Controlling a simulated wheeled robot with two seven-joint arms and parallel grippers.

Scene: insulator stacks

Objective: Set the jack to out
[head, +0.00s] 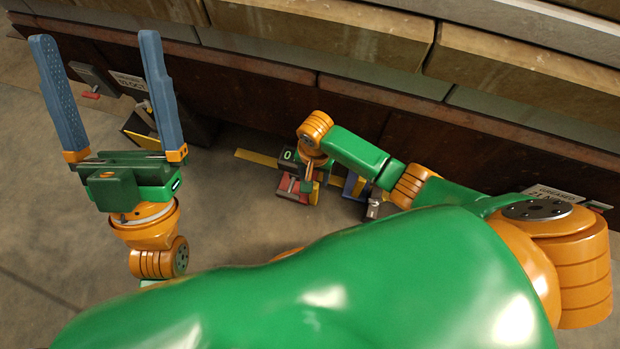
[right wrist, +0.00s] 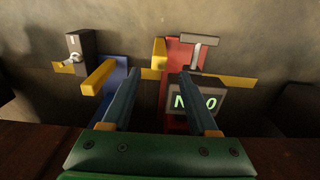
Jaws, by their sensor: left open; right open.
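I take the jack to be the red unit (right wrist: 184,57) with a grey T-shaped handle (right wrist: 199,42) and a dark box (right wrist: 208,98) with green lit characters, partly covered by my right finger. The red unit also shows in the head view (head: 291,190), low by the wall, partly behind my right arm. My right gripper (right wrist: 158,75) is open and empty. In the right wrist view, its fingers reach toward the gap between the red and blue units; contact cannot be told. My left gripper (head: 96,37) is open, empty and raised at the left.
A blue unit (right wrist: 118,72) with a yellow block (right wrist: 99,77) and a dark box with a pale fitting (right wrist: 78,52) stands left of the red one. A yellow strip (head: 256,158) lies behind. Labelled wall fixtures (head: 128,83) are near my left gripper.

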